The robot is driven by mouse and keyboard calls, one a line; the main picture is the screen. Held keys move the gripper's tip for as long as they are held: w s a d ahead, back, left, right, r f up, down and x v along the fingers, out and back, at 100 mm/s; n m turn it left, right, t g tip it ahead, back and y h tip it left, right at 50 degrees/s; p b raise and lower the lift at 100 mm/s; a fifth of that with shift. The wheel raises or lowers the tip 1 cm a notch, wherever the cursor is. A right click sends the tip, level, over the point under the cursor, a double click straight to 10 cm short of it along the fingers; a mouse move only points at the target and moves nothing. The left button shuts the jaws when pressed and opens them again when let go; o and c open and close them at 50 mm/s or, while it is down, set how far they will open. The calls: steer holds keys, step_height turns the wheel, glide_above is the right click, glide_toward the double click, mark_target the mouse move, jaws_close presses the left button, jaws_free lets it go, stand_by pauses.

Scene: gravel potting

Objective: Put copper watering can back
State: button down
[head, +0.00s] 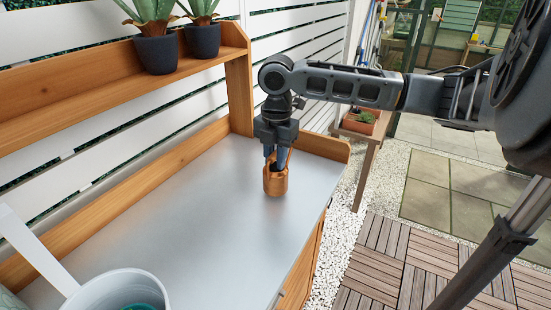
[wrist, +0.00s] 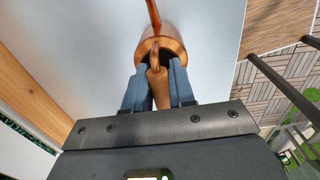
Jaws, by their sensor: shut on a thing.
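The copper watering can (head: 275,182) is upright at the far right end of the grey metal bench top (head: 190,215), close to the wooden end board. My gripper (head: 277,155) points down at it from above. In the wrist view the can (wrist: 163,47) shows its open top and a thin copper spout or handle part reaching up. My gripper (wrist: 160,88) is shut on the can's handle (wrist: 158,85), with a blue-grey finger on each side. Whether the can's base touches the bench top is hard to tell.
A grey bucket (head: 120,290) stands at the bench's near left. Two dark pots with plants (head: 157,53) stand on the wooden shelf (head: 110,85) above. A side table with a planter (head: 358,122) is beyond the bench. The middle of the bench top is clear.

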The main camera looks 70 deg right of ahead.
steer(key=shift+f, duration=0.55)
steer(key=shift+f, duration=0.1)
steer(key=c, duration=0.9)
jaws_free()
steer(key=shift+c, duration=0.2)
step_height(320, 180, up, 12)
steer(key=shift+s+r+b, duration=0.1)
steer(key=shift+r+b, duration=0.05)
steer(key=shift+b, duration=0.5)
